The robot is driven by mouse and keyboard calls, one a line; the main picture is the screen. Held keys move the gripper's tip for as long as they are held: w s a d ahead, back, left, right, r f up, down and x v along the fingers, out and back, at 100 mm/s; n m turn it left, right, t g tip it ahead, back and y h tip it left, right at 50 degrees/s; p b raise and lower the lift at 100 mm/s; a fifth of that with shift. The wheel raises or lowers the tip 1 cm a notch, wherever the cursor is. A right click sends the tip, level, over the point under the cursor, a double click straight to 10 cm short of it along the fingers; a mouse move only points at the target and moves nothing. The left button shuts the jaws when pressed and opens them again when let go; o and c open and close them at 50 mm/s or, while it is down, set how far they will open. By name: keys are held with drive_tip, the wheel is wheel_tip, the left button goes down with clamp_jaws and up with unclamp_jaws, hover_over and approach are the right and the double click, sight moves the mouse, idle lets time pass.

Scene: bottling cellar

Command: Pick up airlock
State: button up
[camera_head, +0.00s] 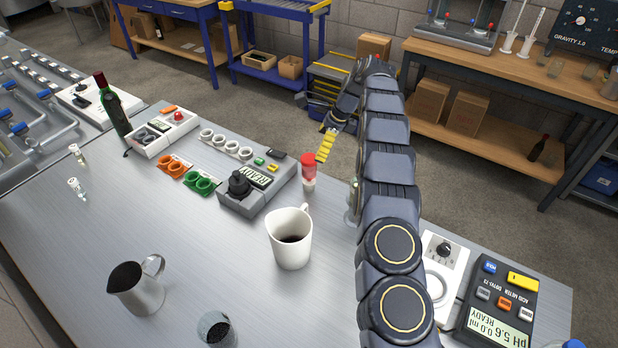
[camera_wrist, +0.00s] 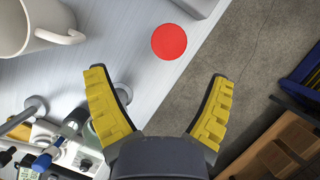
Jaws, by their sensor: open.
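A small upright piece with a red top and a paler lower part (camera_head: 308,168), which looks like the airlock, stands near the far edge of the steel table. In the wrist view its top shows as a red disc (camera_wrist: 169,41), ahead of the fingertips and roughly between their lines. My gripper (camera_wrist: 160,78) is open, with yellow pads and nothing between them. In the head view one yellow finger shows just past the red piece, beyond the table edge; the rest is partly hidden by my arm.
A white jug (camera_head: 290,240) with dark liquid stands close in front of the red piece. A pH meter (camera_head: 497,305) stands right of my arm. A steel pitcher (camera_head: 138,290) is front left, with bare table around it.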

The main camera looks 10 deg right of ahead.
sight(313, 158)
drive_tip(key=shift+m, duration=0.3)
drive_tip(key=x, duration=0.5)
drive_tip(key=w+x, duration=0.1)
drive_tip(key=x, duration=0.2)
drive_tip(key=shift+d+f, duration=0.1)
drive_tip(key=shift+f, duration=0.25)
drive_tip(key=c, duration=1.2)
